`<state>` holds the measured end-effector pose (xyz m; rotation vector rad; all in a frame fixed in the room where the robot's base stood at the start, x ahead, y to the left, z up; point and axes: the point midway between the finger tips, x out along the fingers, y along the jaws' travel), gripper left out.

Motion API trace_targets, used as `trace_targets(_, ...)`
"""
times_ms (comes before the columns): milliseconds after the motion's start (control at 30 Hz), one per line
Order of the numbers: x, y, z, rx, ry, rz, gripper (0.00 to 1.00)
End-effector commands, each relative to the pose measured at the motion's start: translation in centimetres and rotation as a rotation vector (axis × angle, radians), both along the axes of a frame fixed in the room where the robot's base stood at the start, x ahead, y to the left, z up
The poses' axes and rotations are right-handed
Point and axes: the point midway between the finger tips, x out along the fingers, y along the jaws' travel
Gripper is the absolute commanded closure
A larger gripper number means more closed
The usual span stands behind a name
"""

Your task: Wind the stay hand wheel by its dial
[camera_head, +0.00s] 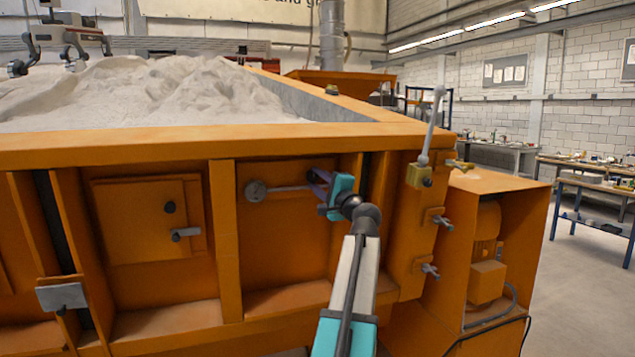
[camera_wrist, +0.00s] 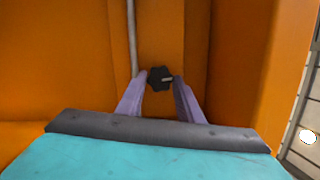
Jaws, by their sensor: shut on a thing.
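A black, lobed dial (camera_wrist: 160,78) with a pale bar mark on its face shows in the wrist view, on the orange wall. I take it for the stay hand wheel's dial. My gripper (camera_wrist: 161,84) has its two purple fingers shut on the dial, one on each side. In the head view my gripper (camera_head: 319,184) is at the right part of an orange panel, and it hides the dial there. A thin grey rod (camera_head: 290,188) runs from a round grey disc (camera_head: 256,191) to my fingers. The rod (camera_wrist: 131,35) also shows beside the left finger in the wrist view.
The orange sandbed rim (camera_head: 200,145) runs above, with sand (camera_head: 150,90) behind it. A small hatch (camera_head: 140,220) with a latch is to the left. A lever (camera_head: 432,125) on a brass block and clamp handles (camera_head: 440,222) stand to the right. An orange cabinet (camera_head: 510,230) is beyond.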

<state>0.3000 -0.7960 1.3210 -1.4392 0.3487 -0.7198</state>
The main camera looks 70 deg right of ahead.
Motion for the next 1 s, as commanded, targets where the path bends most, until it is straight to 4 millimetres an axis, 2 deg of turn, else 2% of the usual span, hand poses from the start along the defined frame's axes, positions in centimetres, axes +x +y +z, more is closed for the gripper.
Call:
trace_targets(133, -0.1, -0.1, 0.1, -0.002, 0.0, -0.004, 0.89)
trace_targets(167, -0.1, -0.1, 0.1, -0.002, 0.0, -0.004, 0.65)
trace_targets(267, -0.1, -0.1, 0.1, -0.001, 0.0, -0.003, 0.48)
trace_targets(667, -0.2, 0.1, -0.1, -0.002, 0.002, -0.002, 0.48)
trace_targets(1000, -2.2, 2.0, -0.8, -0.002, 0.002, -0.004, 0.48)
